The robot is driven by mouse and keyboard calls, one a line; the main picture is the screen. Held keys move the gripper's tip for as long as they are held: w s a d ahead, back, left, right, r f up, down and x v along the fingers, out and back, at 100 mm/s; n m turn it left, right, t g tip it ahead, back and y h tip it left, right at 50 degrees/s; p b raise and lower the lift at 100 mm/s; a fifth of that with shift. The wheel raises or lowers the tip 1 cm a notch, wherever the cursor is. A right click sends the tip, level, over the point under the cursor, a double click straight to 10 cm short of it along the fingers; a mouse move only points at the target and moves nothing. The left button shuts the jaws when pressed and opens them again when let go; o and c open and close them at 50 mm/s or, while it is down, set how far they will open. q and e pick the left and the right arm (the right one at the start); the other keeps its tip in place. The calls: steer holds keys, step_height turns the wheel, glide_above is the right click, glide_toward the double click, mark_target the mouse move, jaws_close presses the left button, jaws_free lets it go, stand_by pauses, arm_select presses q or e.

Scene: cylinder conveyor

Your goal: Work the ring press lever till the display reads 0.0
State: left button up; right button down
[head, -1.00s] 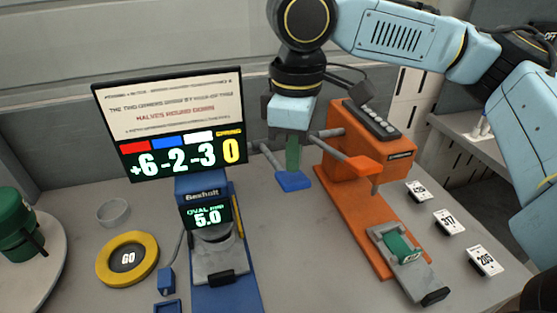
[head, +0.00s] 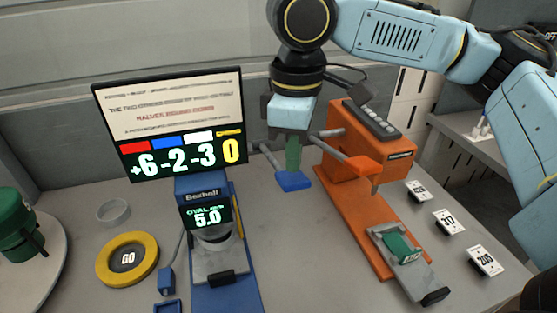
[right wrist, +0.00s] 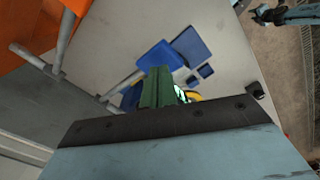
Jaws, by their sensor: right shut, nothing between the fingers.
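The blue press (head: 225,285) marked "Bexholt" stands left of centre in the head view. Its small display (head: 207,216) reads 5.0. Its lever is a grey rod (head: 268,157) ending in a blue paddle (head: 292,181), to the right of the press. The paddle also shows in the right wrist view (right wrist: 160,56). My right gripper (head: 292,166) points down with its green fingers shut and empty. The fingertips are just above or against the blue paddle; I cannot tell whether they touch. The fingers show at the middle of the right wrist view (right wrist: 158,85).
An orange press (head: 352,195) with an orange paddle (head: 362,165) stands close right of my right gripper. A large screen (head: 172,125) shows +6, -2, -3, 0. A yellow GO button (head: 127,259) lies at left. Several number cards (head: 449,222) stand at right.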

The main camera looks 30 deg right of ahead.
steer(key=shift+f+b, duration=1.35)
steer(key=shift+f, duration=4.75)
step_height(320, 180, up, 13)
steer(key=p, duration=1.7)
step_height(320, 180, up, 2)
steer(key=p, duration=0.2)
steer(key=shift+r+p, duration=0.15)
steer(key=shift+p, duration=0.15)
steer(key=shift+s, duration=0.1)
